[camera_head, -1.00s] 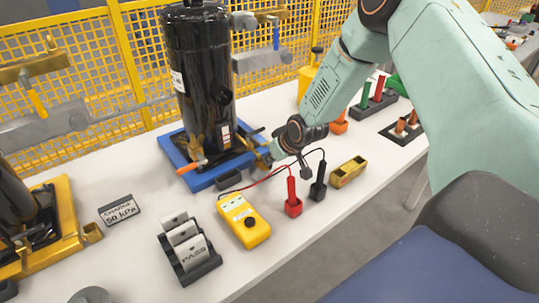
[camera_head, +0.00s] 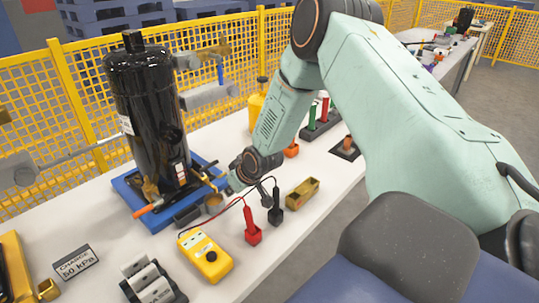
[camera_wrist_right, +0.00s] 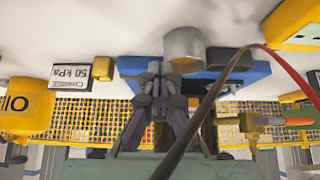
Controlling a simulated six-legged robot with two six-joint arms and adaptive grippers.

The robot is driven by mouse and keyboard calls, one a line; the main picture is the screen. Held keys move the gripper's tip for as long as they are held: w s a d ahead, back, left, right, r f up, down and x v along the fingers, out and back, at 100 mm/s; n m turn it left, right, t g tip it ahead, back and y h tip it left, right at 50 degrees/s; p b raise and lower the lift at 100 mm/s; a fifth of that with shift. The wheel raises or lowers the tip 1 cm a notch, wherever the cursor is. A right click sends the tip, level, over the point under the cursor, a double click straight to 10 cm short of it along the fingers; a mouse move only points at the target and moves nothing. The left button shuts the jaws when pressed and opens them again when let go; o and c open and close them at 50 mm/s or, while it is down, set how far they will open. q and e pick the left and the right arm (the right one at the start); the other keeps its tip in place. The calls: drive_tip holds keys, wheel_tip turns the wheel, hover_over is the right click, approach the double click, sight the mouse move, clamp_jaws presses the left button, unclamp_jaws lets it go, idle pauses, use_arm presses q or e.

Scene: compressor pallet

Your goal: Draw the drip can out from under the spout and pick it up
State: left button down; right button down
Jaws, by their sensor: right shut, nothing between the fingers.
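The drip can (camera_head: 213,203) is a small brass-coloured cup at the front right edge of the blue pallet (camera_head: 150,220), beside a dark box. In the right wrist view the can (camera_wrist_right: 184,48) shows as a metallic cylinder just beyond the fingertips. My right gripper (camera_head: 230,189) is shut and empty, close to the can's right side in the head view. It also shows in the right wrist view (camera_wrist_right: 163,72). I cannot tell whether the fingers touch the can. The spout is not clearly made out. My left gripper is not in view.
A black compressor (camera_head: 145,110) stands on the blue pallet. A yellow meter (camera_head: 205,255) with red and black probes lies in front. A brass tray (camera_head: 302,192) sits to the right. A charge sign (camera_head: 75,262) stands left. A yellow mesh fence runs behind.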

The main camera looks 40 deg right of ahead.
drive_tip(key=shift+a, duration=0.1)
drive_tip(key=shift+s+p, duration=0.25)
drive_tip(key=shift+p, duration=0.15)
drive_tip(key=s+d+p, duration=0.2)
drive_tip(key=s+p, duration=0.7)
drive_tip(key=s, duration=1.5)
drive_tip(key=shift+s, duration=0.2)
